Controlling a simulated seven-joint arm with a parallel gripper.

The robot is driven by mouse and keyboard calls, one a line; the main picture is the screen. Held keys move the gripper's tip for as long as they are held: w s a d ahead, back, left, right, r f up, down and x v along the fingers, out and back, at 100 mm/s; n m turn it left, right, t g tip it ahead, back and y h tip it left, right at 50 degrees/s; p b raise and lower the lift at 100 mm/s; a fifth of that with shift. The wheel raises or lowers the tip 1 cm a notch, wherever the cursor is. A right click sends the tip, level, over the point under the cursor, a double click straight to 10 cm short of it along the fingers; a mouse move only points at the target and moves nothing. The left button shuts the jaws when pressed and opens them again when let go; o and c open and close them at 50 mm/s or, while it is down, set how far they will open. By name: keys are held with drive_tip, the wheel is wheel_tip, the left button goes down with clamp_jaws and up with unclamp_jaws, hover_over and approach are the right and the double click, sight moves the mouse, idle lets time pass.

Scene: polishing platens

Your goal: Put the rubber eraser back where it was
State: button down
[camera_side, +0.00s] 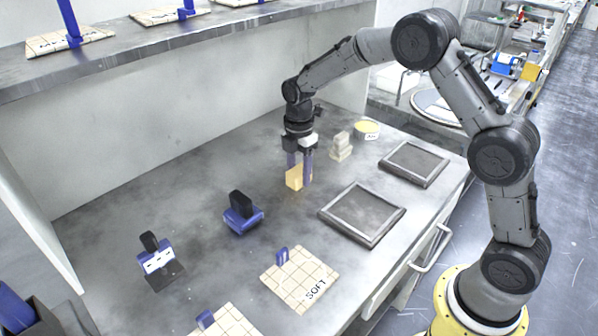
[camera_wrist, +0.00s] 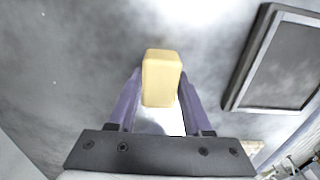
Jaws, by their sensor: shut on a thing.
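My gripper (camera_side: 301,178) is shut on a tan-yellow block, which looks like the rubber eraser (camera_side: 294,177). The fingers point down over the grey worktop, left of the framed platens. The eraser is upright between the purple fingertips; I cannot tell whether its bottom touches the worktop. In the wrist view the eraser (camera_wrist: 161,78) sits between the two fingers of my gripper (camera_wrist: 160,100), with bare grey surface around it.
Two framed dark platens (camera_side: 362,213) (camera_side: 414,163) lie to the right. A cream stepped block (camera_side: 341,147) and a yellow round tin (camera_side: 367,128) stand behind. Blue-based black-handled tools (camera_side: 243,214) (camera_side: 158,262) and a tiled "SOFT" pad (camera_side: 299,279) are in front. Worktop left of my gripper is clear.

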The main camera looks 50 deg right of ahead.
sight(299, 169)
drive_tip(key=shift+c, duration=1.6)
unclamp_jaws()
drive_tip(key=shift+f, duration=0.15)
drive_tip(key=s+r+m+t, duration=0.1)
drive_tip(key=s+r+m, duration=0.15)
drive_tip(key=r, duration=0.65)
drive_tip(key=s+r+m, duration=0.1)
drive_tip(key=s+r, duration=0.2)
drive_tip(key=r, duration=0.5)
drive_tip(key=s+a+m+t, duration=0.1)
drive_tip(key=s+m+t, duration=0.3)
drive_tip(key=s+m, duration=1)
drive_tip(key=s, duration=1.2)
drive_tip(key=shift+r+t, duration=0.2)
drive_tip(key=shift+t, duration=0.1)
